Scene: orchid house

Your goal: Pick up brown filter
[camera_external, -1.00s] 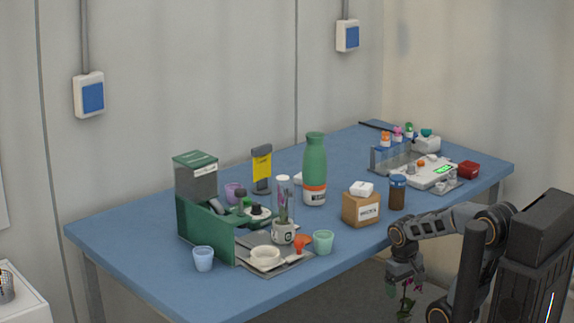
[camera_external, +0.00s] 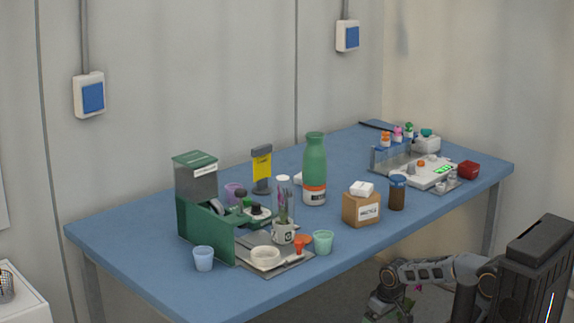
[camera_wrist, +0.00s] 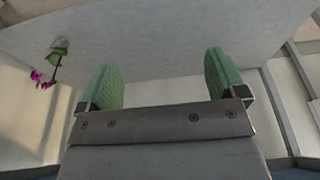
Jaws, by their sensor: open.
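I cannot single out a brown filter in either view. Brown things on the blue table (camera_external: 150,210) are a labelled brown box (camera_external: 360,209) with a white item on top and a dark brown jar (camera_external: 397,195) with a blue lid. My gripper (camera_wrist: 163,75) shows in the wrist view with its two green pads wide apart and nothing between them. In the external view my gripper is low, below the table's front edge, and partly cut off by the bottom of the frame.
A green bottle (camera_external: 314,165), a green machine (camera_external: 195,210) and several cups and small items crowd the table. A white scale (camera_external: 430,173) stands at the back right. A magenta flower (camera_wrist: 38,78) shows at the left of the wrist view.

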